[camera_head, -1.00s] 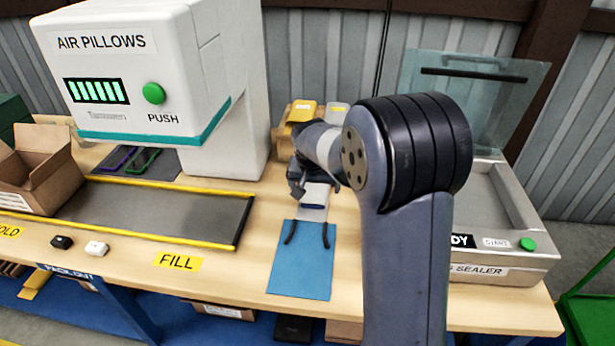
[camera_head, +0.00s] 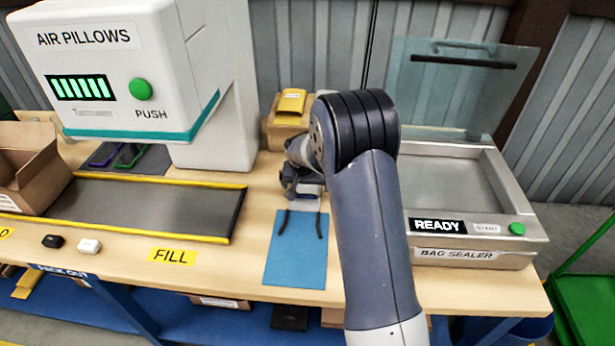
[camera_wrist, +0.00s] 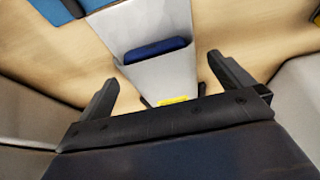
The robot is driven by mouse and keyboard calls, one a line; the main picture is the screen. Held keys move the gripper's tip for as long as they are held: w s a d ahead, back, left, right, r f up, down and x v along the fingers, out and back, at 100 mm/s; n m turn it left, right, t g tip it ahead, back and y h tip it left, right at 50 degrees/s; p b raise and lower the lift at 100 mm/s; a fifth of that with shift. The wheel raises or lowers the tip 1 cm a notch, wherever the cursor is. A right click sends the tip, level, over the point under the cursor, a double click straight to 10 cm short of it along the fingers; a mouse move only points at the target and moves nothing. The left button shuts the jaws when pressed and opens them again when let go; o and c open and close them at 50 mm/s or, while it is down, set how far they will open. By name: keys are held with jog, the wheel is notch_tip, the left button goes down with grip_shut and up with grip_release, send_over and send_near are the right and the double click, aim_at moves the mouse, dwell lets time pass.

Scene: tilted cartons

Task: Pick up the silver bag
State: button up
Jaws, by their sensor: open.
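The silver bag (camera_wrist: 145,25) lies between my open gripper's (camera_wrist: 163,75) fingers in the wrist view, with a dark blue bar across it and a yellow patch near the gripper's palm. I cannot tell how far above the bag the fingers are. In the head view my gripper (camera_head: 294,190) is over the table behind the blue mat, and only a small pale part of the bag (camera_head: 306,205) shows. My gripper and arm hide most of it there.
A blue mat (camera_head: 285,262) with two black strips lies in front. A conveyor tray (camera_head: 140,208) is at left, the air pillow machine (camera_head: 105,75) behind it. A bag sealer (camera_head: 460,253) stands at right. A carton (camera_head: 280,132) with a yellow packet (camera_head: 292,101) is behind my gripper.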

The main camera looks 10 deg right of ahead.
jog(key=shift+w+f, duration=0.2)
jog(key=shift+f, duration=0.3)
jog(key=shift+c, duration=0.3)
jog(key=c, duration=0.8)
